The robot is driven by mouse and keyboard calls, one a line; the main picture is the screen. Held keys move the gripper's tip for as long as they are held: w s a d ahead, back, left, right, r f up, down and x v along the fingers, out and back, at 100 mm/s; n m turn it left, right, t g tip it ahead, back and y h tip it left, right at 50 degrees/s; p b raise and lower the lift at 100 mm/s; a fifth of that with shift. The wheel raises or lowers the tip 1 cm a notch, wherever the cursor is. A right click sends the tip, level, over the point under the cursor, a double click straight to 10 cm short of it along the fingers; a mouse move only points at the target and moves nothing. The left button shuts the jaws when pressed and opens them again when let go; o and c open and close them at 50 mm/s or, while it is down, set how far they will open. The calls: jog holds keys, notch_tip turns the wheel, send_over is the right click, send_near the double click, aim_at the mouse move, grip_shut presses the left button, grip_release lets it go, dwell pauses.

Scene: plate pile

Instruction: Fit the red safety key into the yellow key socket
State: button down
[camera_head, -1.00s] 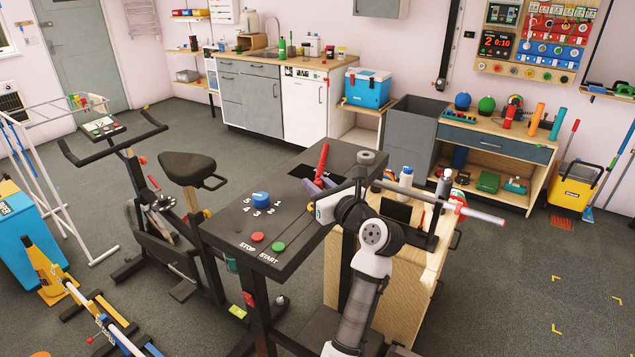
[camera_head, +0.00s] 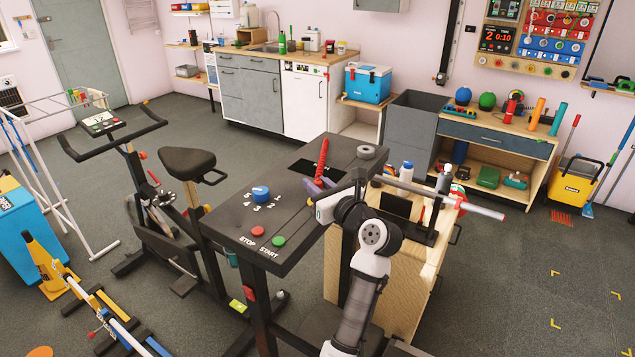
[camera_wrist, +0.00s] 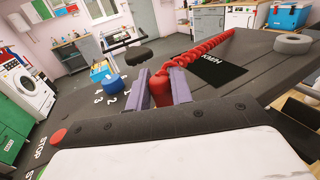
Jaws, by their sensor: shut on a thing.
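The red safety key (camera_wrist: 160,92) is between the two purple fingers of my gripper (camera_wrist: 160,88) in the wrist view, with a coiled red cord (camera_wrist: 205,50) stretching away to the upper right. In the head view the cord (camera_head: 322,155) rises behind my gripper (camera_head: 317,188), which is shut on the key above the dark console (camera_head: 230,212). The key's lower end is hidden in the head view.
The console carries a blue dial (camera_head: 261,193), a red stop button (camera_head: 257,231), a green start button (camera_head: 278,241), a black KMH display (camera_wrist: 217,66) and a grey ring (camera_head: 366,152). An exercise bike (camera_head: 188,163) stands to the left. A wooden cabinet (camera_head: 345,275) stands behind my arm.

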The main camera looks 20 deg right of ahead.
jog(key=shift+f, duration=0.25)
jog(key=shift+f, duration=0.35)
jog(key=shift+f, duration=0.1)
jog(key=c, duration=1.2)
grip_release()
jog(key=shift+o, duration=0.2)
jog(key=b+v, duration=0.3)
jog(key=v, duration=1.1)
jog(key=shift+b, duration=0.35)
jog(key=shift+w, duration=0.1)
